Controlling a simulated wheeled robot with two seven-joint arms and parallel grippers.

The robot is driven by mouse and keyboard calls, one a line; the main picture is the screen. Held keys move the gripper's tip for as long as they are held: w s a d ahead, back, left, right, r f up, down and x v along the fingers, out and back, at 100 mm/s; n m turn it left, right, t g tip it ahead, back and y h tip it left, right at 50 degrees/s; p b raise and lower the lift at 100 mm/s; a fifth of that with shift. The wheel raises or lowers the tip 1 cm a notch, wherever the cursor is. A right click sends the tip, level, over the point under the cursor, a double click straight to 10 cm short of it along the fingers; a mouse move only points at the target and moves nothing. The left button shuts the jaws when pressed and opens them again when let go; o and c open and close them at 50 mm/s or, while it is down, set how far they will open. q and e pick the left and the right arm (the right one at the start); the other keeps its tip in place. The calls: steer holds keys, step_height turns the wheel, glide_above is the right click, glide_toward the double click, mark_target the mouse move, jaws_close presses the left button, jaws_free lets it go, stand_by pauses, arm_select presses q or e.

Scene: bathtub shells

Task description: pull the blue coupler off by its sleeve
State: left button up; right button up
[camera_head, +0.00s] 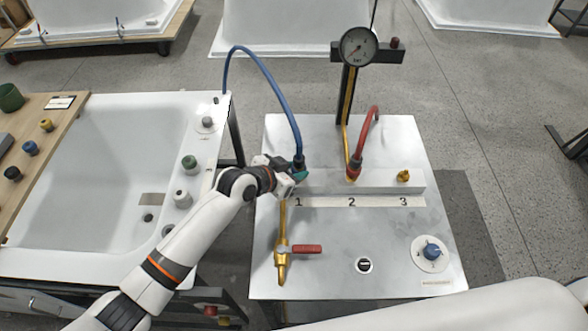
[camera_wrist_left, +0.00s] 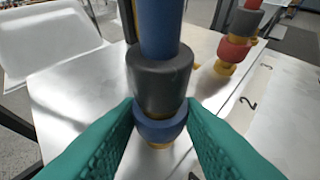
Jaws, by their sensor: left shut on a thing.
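The blue coupler (camera_wrist_left: 160,128) sits on a brass fitting at position 1 of the metal block (camera_head: 385,181). A dark collar (camera_wrist_left: 160,80) and the blue hose (camera_head: 268,74) rise above it. My left gripper (camera_head: 299,176) is at the coupler; in the left wrist view its green fingers (camera_wrist_left: 160,125) are shut on the blue sleeve from both sides. The brass fitting shows just below the sleeve, so the coupler is still at the fitting. My right gripper is not in view; a white arm link of mine fills the lower right.
A red coupler (camera_head: 354,165) with a red hose stands at position 2, and a bare brass fitting (camera_head: 403,176) at 3. A pressure gauge (camera_head: 358,46) stands behind. A red-handled brass valve (camera_head: 283,249) and a blue knob (camera_head: 431,251) are in front. A white bathtub (camera_head: 105,110) is left.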

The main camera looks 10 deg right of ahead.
mark_target(297, 158)
arm_select(q)
steer(key=shift+r+p, duration=0.3)
steer(key=shift+r, duration=0.1)
jaws_close()
steer(key=shift+r+p, duration=0.9)
steer(key=shift+r, duration=0.35)
steer(key=shift+r+p, duration=0.65)
steer(key=shift+p, duration=0.15)
steer(key=shift+r+p, duration=2.2)
steer(key=shift+r, duration=0.35)
